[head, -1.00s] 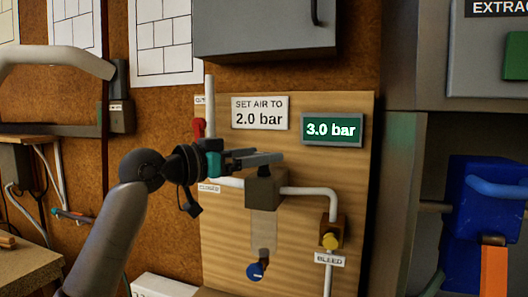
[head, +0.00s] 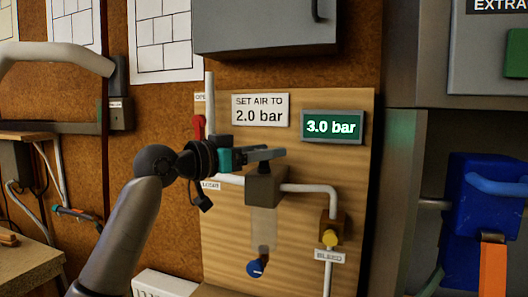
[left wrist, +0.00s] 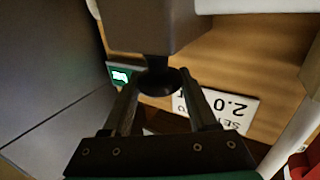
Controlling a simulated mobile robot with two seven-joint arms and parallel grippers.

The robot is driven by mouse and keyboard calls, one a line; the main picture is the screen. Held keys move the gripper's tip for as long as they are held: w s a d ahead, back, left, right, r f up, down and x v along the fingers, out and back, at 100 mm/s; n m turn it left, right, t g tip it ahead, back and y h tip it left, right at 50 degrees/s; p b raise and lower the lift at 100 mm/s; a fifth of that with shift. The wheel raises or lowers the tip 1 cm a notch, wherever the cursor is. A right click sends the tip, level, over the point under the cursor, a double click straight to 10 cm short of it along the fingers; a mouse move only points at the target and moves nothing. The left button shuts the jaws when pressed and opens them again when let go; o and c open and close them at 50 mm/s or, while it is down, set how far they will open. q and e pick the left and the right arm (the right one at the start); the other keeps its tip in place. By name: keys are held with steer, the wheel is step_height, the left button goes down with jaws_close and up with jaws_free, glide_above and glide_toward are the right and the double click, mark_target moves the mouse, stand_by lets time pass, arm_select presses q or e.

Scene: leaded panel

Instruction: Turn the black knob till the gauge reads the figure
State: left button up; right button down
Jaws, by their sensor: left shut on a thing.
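The black knob (left wrist: 160,82) sits against the grey-brown regulator block in the left wrist view, between my left gripper's fingers. My left gripper (head: 274,154) is shut on it at the top of the regulator block (head: 264,187); the fingers hide the knob in the head view. The green gauge display (head: 332,127) reads 3.0 bar. The white sign (head: 260,111) to its left says "SET AIR TO 2.0 bar". My right gripper is not in view.
A red lever (head: 198,128) is on the pipe left of the sign. A yellow bleed knob (head: 330,238) is at lower right, and a blue knob (head: 256,268) hangs under the regulator bowl. A grey cabinet (head: 265,30) juts out above the board.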

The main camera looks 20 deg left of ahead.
arm_select(q)
steer(key=c, duration=0.5)
steer(key=n+t+y+p, duration=0.1)
steer(key=y+p, duration=0.1)
steer(key=shift+d+r+n+p, duration=0.1)
steer(key=shift+n+p, duration=0.2)
steer(key=shift+p, duration=0.1)
steer(key=n+t+y+p, duration=0.1)
steer(key=y+p, duration=0.1)
steer(key=n+y+p, duration=0.2)
steer(key=shift+t+y, duration=0.4)
steer(key=n+y+p, duration=0.2)
steer(key=y, duration=0.2)
steer(key=shift+n, duration=0.4)
steer(key=shift+n+y+p, duration=0.6)
steer(key=shift+n+y, duration=0.5)
steer(key=shift+y, duration=0.7)
steer(key=shift+f+y, duration=0.2)
steer(key=shift+y, duration=0.1)
